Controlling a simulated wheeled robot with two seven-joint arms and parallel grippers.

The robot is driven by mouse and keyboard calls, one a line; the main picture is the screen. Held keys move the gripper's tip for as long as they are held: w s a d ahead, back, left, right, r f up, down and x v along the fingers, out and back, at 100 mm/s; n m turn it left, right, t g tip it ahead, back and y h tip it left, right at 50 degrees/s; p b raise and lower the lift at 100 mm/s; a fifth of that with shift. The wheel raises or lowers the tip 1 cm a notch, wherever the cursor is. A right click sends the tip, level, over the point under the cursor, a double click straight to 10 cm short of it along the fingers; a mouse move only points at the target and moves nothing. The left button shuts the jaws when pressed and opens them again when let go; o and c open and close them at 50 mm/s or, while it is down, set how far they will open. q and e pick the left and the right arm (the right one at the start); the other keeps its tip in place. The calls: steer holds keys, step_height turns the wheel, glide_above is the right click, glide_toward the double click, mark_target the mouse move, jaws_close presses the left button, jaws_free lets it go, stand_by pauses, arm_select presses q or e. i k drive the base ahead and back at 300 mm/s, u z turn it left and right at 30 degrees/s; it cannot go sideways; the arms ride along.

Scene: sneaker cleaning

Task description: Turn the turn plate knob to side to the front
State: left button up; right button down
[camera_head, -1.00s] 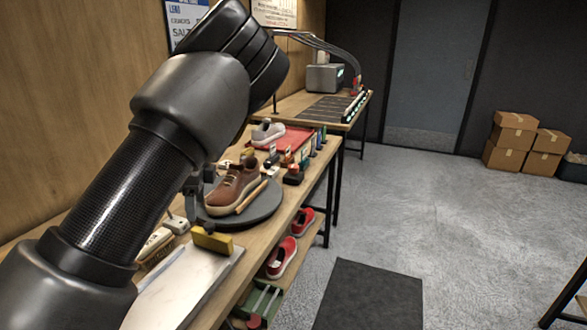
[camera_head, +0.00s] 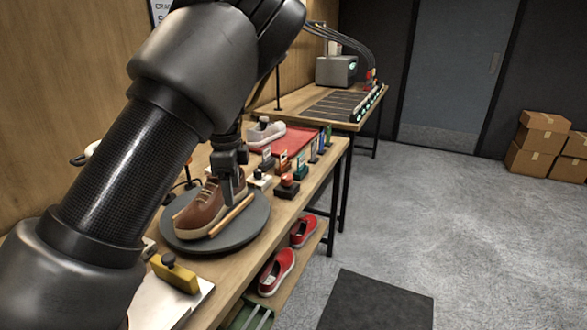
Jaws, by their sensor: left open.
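The turn plate (camera_head: 248,235) is a round grey disc on the workbench, left of the picture's middle. A brown shoe (camera_head: 195,212) and a thin wooden stick (camera_head: 228,217) lie on it. I cannot make out the plate's knob. My left gripper (camera_head: 232,195) points down over the plate at the shoe's far right end. It is open, and I cannot tell whether it touches the shoe or plate. My left arm covers the bench to the left. My right gripper is not in view.
A yellow block with a dark knob (camera_head: 174,274) sits on a pale board in front of the plate. Small bottles and blocks (camera_head: 287,188) stand right of it. A pale shoe (camera_head: 266,133) is by a red mat (camera_head: 290,139). Red shoes (camera_head: 277,272) sit on the lower shelf.

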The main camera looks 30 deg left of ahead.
mark_target(286, 179)
steer(key=i, duration=0.9)
